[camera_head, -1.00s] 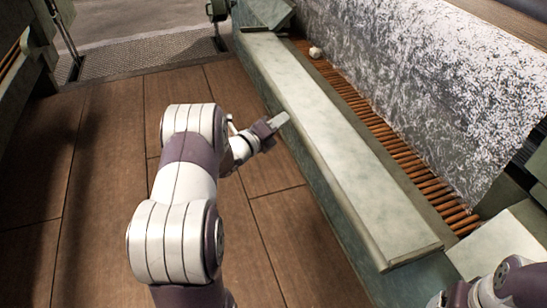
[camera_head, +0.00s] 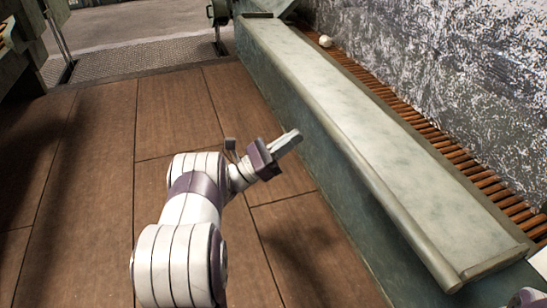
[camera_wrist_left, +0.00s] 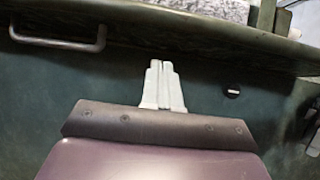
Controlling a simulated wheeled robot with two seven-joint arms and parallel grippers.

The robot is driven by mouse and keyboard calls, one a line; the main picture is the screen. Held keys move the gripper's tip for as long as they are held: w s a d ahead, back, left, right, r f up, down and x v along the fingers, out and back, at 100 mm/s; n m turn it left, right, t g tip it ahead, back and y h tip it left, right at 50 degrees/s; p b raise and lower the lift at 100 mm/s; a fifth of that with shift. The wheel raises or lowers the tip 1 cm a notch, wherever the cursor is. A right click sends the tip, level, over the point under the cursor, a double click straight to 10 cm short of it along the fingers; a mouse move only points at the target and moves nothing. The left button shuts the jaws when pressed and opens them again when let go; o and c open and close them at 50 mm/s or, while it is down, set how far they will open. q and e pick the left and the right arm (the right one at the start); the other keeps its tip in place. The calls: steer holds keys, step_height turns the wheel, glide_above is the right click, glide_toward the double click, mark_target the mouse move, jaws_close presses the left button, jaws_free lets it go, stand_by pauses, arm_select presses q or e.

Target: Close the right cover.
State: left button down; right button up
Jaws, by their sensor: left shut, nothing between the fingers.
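A long pale green cover panel (camera_head: 375,130) lies along the top of the dark green machine front, with a rounded near edge. I cannot tell whether it is the right cover. My left gripper (camera_head: 290,140) is shut and empty, just in front of the machine front, below the panel's near edge. In the left wrist view its fingers (camera_wrist_left: 162,88) are together and point at a dark green wall (camera_wrist_left: 200,75). That wall carries a bar handle (camera_wrist_left: 62,45) at upper left and a small dark fitting (camera_wrist_left: 232,91) right of the fingers. My right gripper is out of view.
Behind the panel run brown wooden slats (camera_head: 455,155) with a small white ball (camera_head: 325,41) on them, below a speckled fibre mass (camera_head: 440,70). The plank floor (camera_head: 100,190) left of the machine is clear. A pale corner (camera_head: 539,262) shows at the right edge.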

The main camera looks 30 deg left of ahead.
arm_select(q)
steer(key=r, duration=0.1)
steer(key=w+d+r+b, duration=0.1)
steer(key=r, duration=0.1)
steer(key=r+b, duration=0.1)
steer(key=shift+w+d+r, duration=0.2)
steer(key=shift+w+r, duration=0.1)
steer(key=shift+r, duration=0.05)
